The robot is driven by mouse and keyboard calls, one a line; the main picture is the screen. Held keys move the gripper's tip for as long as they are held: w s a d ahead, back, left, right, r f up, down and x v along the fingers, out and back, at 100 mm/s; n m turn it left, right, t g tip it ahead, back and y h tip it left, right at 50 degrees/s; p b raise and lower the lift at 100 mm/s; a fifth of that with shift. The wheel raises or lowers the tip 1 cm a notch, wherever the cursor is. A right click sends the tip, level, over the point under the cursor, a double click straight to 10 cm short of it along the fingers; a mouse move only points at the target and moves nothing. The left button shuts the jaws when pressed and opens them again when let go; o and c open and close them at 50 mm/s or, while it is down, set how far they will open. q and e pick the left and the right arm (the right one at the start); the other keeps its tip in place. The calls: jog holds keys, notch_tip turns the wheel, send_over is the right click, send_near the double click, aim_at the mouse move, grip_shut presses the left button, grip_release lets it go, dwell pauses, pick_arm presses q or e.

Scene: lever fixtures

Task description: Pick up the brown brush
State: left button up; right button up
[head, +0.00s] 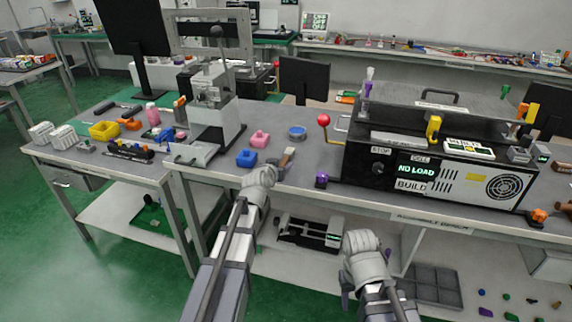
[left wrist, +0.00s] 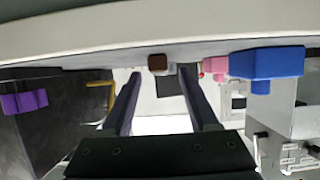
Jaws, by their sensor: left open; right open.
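The brown brush (head: 288,156) lies on the workbench near its front edge, in the middle of the head view. Its brown end (left wrist: 157,63) shows in the left wrist view, between and just beyond the fingertips. My left gripper (head: 276,172) is open and empty at the bench's front edge, close to the brush. Its two fingers (left wrist: 161,74) are spread apart in the left wrist view. I cannot tell whether they touch the brush. My right gripper (head: 347,290) is open, low in front of the bench and away from the brush. Part of the brush is hidden.
A blue block (head: 246,158) and a pink block (head: 260,139) lie left of the brush. A purple piece (head: 321,180) sits to its right, before the black test box (head: 380,168). A blue round tin (head: 297,133) lies behind. A lever press (head: 214,105) stands at left.

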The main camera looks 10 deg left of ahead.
aim_at(285, 160)
pick_arm(q)
jog(key=shift+x, duration=1.25)
jog(key=shift+s, duration=0.1)
jog(key=shift+c, duration=0.3)
grip_shut()
